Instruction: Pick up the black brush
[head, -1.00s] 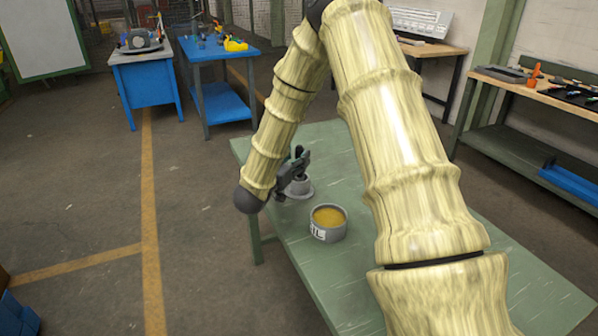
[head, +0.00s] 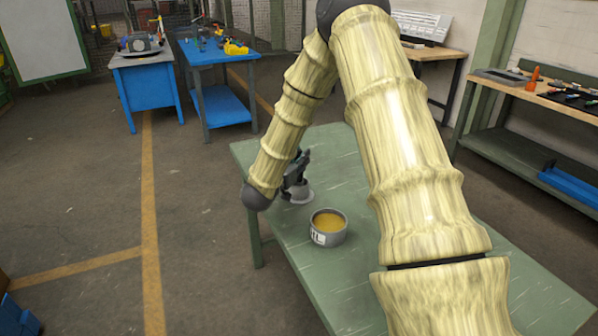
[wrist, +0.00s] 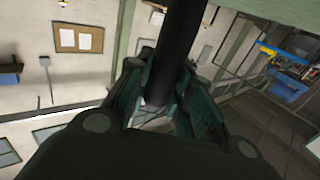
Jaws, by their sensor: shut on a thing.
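The black brush (wrist: 178,45) shows in the wrist view as a dark, round bar between the two fingers, running up out of the top of the picture. My gripper (wrist: 163,95) is shut on it; the lower end of the bar lies between the fingers. In the head view my gripper (head: 297,170) is above the far left part of the green table (head: 335,150). I cannot make out the brush apart from the gripper there, and my arm covers part of the table.
Blue benches (head: 147,87) stand at the back left. The floor left of the table is clear.

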